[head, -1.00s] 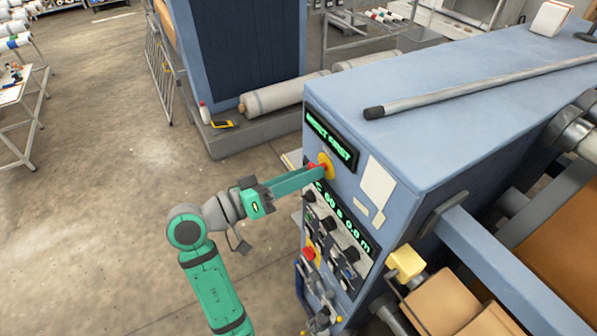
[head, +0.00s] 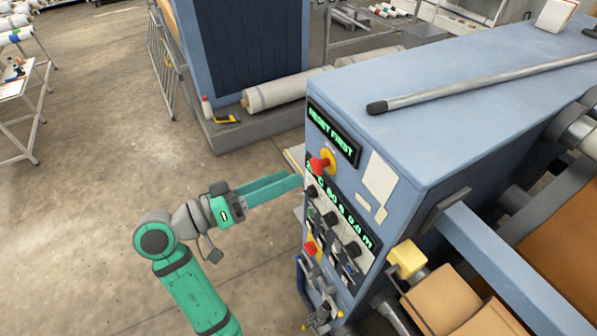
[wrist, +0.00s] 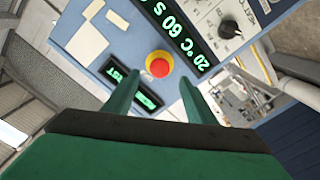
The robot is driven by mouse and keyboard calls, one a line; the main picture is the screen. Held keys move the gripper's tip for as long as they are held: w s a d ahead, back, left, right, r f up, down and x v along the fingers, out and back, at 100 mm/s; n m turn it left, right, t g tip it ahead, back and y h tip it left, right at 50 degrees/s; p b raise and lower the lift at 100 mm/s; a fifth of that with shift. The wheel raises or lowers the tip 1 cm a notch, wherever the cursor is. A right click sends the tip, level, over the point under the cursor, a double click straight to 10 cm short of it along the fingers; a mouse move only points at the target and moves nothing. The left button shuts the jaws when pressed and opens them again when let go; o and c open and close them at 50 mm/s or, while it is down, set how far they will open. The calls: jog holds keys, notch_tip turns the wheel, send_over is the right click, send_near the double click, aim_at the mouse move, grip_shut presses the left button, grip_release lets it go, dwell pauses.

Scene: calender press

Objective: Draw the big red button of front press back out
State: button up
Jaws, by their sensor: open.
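The big red button (head: 319,165) sits on a yellow collar high on the front panel of the blue press (head: 440,110). In the head view its red cap stands out from the collar. In the wrist view the red button (wrist: 159,66) shows face-on, ahead of and between the fingertips. My gripper (head: 298,182) is open and empty, left of the panel and a little below the button. In the wrist view the two green fingers of my gripper (wrist: 160,90) are apart, with the button beyond them. A gap to the button is visible.
A green-lit display reading "RESET FIRST" (head: 331,133) is just above the button. A second display and several black knobs (head: 331,221) lie below, with a smaller red button (head: 309,248) lower down. A metal bar (head: 470,82) lies on the press top. Floor to the left is clear.

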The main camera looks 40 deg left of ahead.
jog(key=v, duration=0.4)
jog(key=shift+s+a, duration=0.15)
jog(key=shift+s, duration=0.2)
jog(key=shift+s, duration=0.1)
